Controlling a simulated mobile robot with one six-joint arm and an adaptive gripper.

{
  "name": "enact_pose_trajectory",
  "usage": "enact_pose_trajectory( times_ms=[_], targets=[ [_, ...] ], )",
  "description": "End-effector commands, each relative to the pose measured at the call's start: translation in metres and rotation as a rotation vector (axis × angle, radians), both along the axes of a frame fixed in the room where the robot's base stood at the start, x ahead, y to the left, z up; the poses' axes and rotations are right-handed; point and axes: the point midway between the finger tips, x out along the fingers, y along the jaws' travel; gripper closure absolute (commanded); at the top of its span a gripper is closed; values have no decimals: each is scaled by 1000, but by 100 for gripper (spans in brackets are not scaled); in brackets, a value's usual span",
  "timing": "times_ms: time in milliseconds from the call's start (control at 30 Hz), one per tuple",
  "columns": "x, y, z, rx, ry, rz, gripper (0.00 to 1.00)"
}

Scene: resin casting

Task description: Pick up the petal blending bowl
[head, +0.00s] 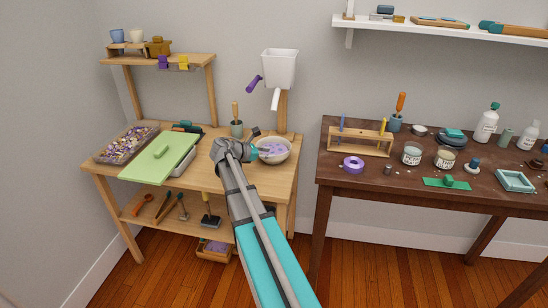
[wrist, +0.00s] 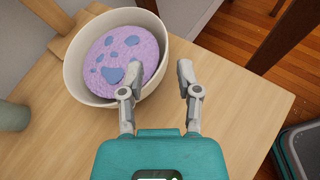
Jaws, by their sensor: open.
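The petal blending bowl (head: 285,160) is a cream bowl at the right end of the light wooden bench (head: 228,178). In the wrist view the bowl (wrist: 72,78) holds a lilac mass with several blue-violet patches. My gripper (wrist: 157,75) is open. Its left finger reaches over or against the bowl's near right rim; I cannot tell if it touches. The right finger is outside the bowl, over bare bench top. In the head view my gripper (head: 256,142) is beside the bowl's left side, partly hidden by my wrist.
A grey-green cup (head: 237,128) with a wooden-handled tool stands behind my wrist. A white hopper (head: 279,68) hangs above the bowl. A green board (head: 158,156) and a petal tray (head: 126,145) lie to the left. A dark table (head: 330,200) stands right, across a gap.

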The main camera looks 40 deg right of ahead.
Motion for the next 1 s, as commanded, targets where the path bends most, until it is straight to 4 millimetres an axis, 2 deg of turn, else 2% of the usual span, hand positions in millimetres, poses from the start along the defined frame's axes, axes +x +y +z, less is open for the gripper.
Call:
enact_pose_trajectory(
  times_ms=[133,633,1000],
  targets=[
    [-1,-9,-4,0,0,1,56],
    [-1,-13,-7,0,1,1,56],
    [-5,-44,-27,0,0,0,56]
  ],
)
